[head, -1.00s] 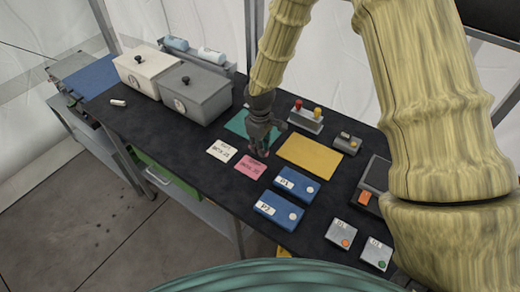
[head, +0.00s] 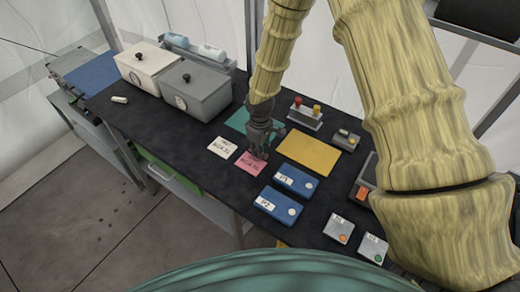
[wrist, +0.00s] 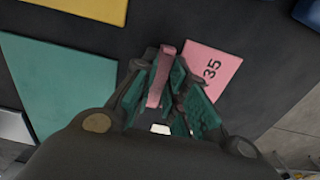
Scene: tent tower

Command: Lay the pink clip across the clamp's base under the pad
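The pink clip (wrist: 162,76) shows in the wrist view as a narrow pink bar between the teal pads of my gripper (wrist: 160,92). The fingers are closed on its sides, and its far end sticks out past them. In the head view my gripper (head: 259,152) points down beside the pink card, and the clip cannot be made out there. I cannot tell from these frames which thing is the clamp. A small grey device (head: 347,139) stands right of the yellow mat, but its pad and base are too small to make out.
The pink card (head: 251,164), white card (head: 222,147), yellow mat (head: 308,155) and teal mat (head: 237,119) lie flat on the dark table. Two blue boxes (head: 278,205) stand in front.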

